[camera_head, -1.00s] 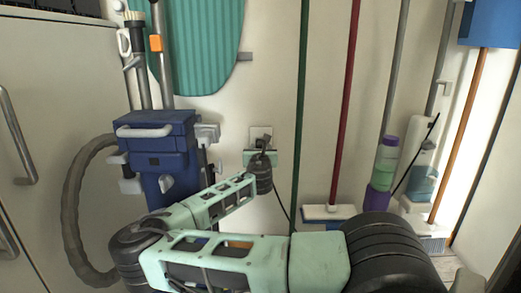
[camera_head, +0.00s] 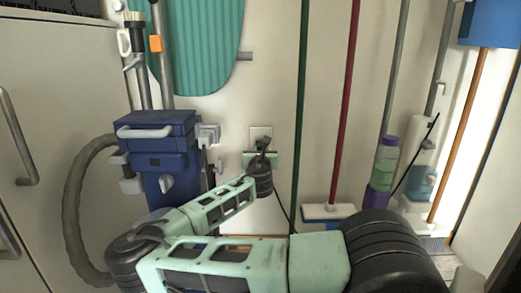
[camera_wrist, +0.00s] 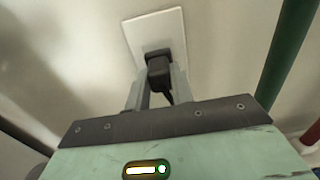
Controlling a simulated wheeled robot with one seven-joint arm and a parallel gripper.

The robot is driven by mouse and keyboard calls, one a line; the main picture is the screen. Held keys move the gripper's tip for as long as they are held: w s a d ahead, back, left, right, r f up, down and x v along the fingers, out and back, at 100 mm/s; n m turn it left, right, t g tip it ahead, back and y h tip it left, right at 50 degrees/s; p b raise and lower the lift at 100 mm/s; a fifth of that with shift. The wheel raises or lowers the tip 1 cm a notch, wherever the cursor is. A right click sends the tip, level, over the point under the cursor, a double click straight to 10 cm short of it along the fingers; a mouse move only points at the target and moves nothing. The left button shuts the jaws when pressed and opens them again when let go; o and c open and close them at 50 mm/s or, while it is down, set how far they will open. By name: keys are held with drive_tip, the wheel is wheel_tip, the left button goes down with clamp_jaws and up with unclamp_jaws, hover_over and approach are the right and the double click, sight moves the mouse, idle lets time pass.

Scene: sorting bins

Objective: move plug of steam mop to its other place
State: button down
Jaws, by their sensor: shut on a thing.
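The black plug (camera_wrist: 158,66) of the steam mop is between the two fingers of my gripper (camera_wrist: 158,78), which is shut on it. The plug's front is at the pale wall socket plate (camera_wrist: 145,32); I cannot tell how deep it sits. In the head view my gripper (camera_head: 264,147) is just below the same plate (camera_head: 261,131), and the plug is mostly hidden. A dark cord (camera_head: 281,204) hangs below it. A white appliance with a blue tank (camera_head: 423,182), apparently the steam mop, stands at the right.
A blue vacuum (camera_head: 155,135) with a grey hose stands left of my gripper, with a pale box-like fitting (camera_head: 208,135) beside it. A green pole (camera_head: 300,110) is close on the right.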

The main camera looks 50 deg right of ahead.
drive_tip(key=shift+v, duration=1.3)
drive_tip(key=shift+p+v, duration=0.4)
drive_tip(key=shift+v, duration=1.1)
